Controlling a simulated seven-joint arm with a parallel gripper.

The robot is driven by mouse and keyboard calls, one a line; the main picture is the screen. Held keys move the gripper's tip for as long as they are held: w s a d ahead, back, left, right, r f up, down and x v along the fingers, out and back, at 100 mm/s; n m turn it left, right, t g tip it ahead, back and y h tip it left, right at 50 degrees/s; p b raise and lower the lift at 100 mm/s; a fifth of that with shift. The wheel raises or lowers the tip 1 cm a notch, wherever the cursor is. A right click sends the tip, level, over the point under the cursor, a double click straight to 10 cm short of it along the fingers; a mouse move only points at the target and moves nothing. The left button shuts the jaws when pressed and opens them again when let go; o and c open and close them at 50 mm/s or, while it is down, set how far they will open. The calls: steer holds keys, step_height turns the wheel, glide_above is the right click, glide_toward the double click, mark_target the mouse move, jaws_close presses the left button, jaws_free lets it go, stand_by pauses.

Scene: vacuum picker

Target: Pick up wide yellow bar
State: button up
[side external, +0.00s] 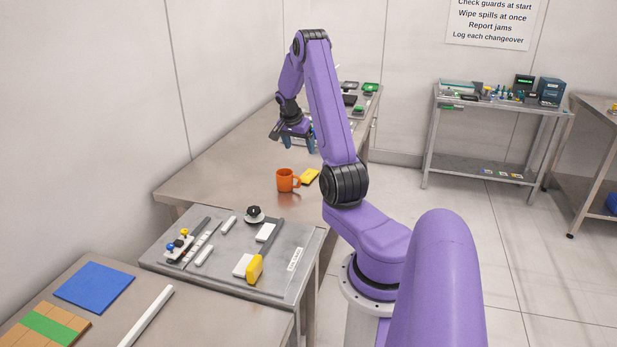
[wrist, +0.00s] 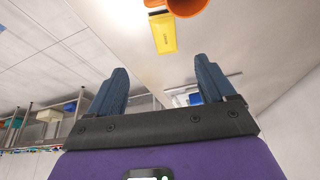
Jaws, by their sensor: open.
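A flat yellow bar (side external: 310,177) lies on the metal table just right of an orange mug (side external: 285,180) in the side view. In the wrist view, a yellow bar with small dark marking (wrist: 163,34) shows beyond my fingertips, near the top. My gripper (side external: 294,142) is raised above the table, further back than the mug, with nothing held. In the wrist view its two blue fingers (wrist: 162,70) are spread wide and empty.
The mug's orange edge (wrist: 255,4) shows close to the bar in the wrist view, partly cut off. The grey tray (side external: 222,282) carries white blocks, dark bars and a black knob. Green and black items lie at the table's far end.

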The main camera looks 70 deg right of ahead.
glide_toward(306, 176)
steer(key=shift+s+d+f, duration=0.2)
steer(key=shift+s+f, duration=0.05)
steer(key=shift+f, duration=0.35)
steer(key=shift+s+d+f, duration=0.15)
steer(key=shift+s+f, duration=0.1)
steer(key=shift+f, duration=0.4)
steer(key=shift+w+d+x, duration=0.1)
steer(key=shift+w+x, duration=0.05)
steer(key=shift+x, duration=1.2)
steer(key=shift+w+d+x, duration=0.1)
steer(key=shift+w+x, duration=0.1)
steer(key=shift+x, duration=1.1)
steer(key=c, duration=1.1)
